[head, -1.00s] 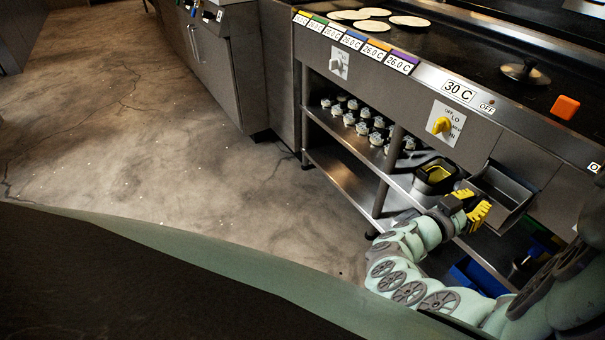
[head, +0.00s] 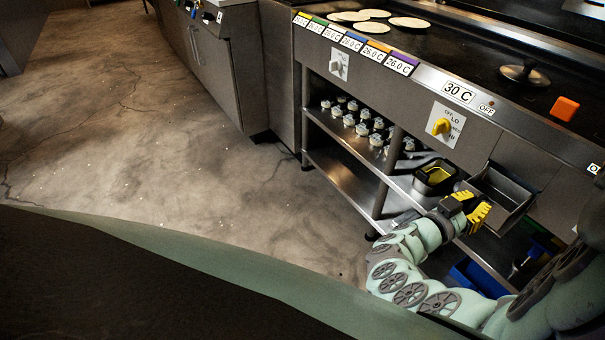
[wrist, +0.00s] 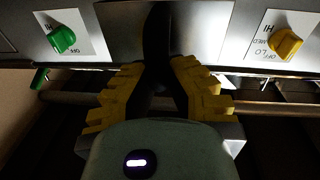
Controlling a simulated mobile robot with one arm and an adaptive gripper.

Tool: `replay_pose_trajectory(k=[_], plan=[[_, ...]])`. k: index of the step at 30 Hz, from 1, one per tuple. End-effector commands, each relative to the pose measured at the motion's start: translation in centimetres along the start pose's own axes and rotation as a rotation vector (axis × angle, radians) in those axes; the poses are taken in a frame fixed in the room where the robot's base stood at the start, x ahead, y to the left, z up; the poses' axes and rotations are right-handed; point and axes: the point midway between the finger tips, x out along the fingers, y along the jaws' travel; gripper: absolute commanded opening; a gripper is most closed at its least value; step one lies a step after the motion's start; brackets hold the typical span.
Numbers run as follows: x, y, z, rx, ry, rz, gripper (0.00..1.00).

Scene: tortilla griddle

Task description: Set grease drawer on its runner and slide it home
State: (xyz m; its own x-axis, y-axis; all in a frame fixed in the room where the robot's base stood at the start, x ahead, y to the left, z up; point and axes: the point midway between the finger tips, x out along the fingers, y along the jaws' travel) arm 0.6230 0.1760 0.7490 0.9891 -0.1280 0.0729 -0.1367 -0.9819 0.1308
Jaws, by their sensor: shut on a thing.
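The grease drawer (head: 515,187) is an open-topped grey metal box at the griddle's front, just below the control panel. It appears level and sticks out from the front. My gripper (head: 479,216) has yellow ribbed fingers and is shut on the drawer's near side. The exact grip is hidden in the head view. In the wrist view, my gripper (wrist: 160,82) shows its fingers around a dark piece, with pale metal (wrist: 232,138) below them. The runner cannot be made out, so I cannot tell whether the drawer is seated on it.
The griddle panel has a yellow knob (head: 441,126); a green knob (wrist: 62,38) shows in the wrist view. A dark container with yellow inside (head: 437,174) stands on the shelf left of the drawer. A blue bin (head: 478,277) sits below. Open floor lies left.

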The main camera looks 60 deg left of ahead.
Motion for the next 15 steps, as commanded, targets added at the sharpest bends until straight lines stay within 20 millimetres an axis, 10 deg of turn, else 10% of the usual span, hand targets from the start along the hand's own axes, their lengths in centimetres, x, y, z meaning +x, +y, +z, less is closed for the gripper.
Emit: replay_pose_trajectory(k=[15], plan=[[0.65,-0.01,-0.01,0.000,0.001,0.002,0.00]])
